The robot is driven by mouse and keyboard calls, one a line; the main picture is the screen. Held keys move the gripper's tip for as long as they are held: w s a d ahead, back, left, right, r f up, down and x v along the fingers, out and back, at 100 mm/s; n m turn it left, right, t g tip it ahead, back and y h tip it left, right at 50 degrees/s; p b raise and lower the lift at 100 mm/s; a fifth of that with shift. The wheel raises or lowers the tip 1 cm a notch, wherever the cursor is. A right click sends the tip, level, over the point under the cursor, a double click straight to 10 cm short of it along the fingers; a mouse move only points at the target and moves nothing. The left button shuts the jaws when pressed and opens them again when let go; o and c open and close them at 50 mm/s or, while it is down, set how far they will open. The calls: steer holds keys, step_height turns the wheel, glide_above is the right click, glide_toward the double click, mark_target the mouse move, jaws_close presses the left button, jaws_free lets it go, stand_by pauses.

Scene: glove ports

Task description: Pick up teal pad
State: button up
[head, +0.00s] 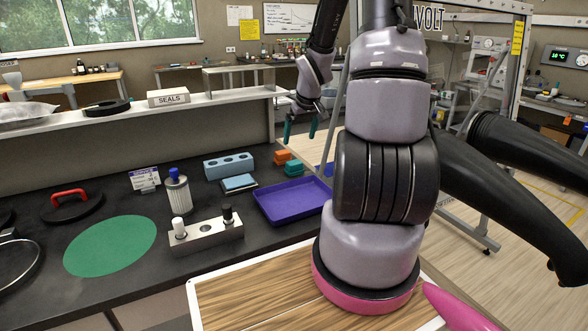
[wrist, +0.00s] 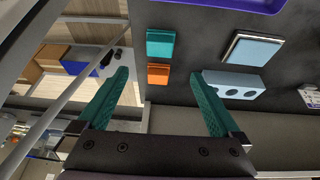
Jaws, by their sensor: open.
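The teal pad (head: 294,168) is a small square block lying on the dark bench, just behind the purple tray. It also shows in the wrist view (wrist: 160,43), near the top and between the lines of the fingers. An orange pad (head: 282,156) lies right beside it; in the wrist view the orange pad (wrist: 158,74) sits nearer the fingertips. My gripper (head: 300,132) is open and empty, above the bench and pointing down. In the wrist view its teal fingers (wrist: 159,75) stand wide apart, with the orange pad showing between the tips. Neither pad is touched.
A purple tray (head: 290,202) lies in front of the pads. A light blue block with holes (head: 229,165) and a pale blue pad (head: 239,183) lie to the left. A raised shelf (head: 215,98) runs behind. A metal holder (head: 206,236) stands further forward.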

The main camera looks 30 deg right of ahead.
mark_target(296, 163)
steer(key=x, duration=0.8)
steer(key=shift+s+d+f, duration=0.2)
steer(key=shift+f, duration=0.1)
steer(key=shift+x, duration=2.65)
steer(key=shift+s+a+f, duration=0.1)
steer(key=shift+s, duration=0.1)
steer(key=c, duration=1.3)
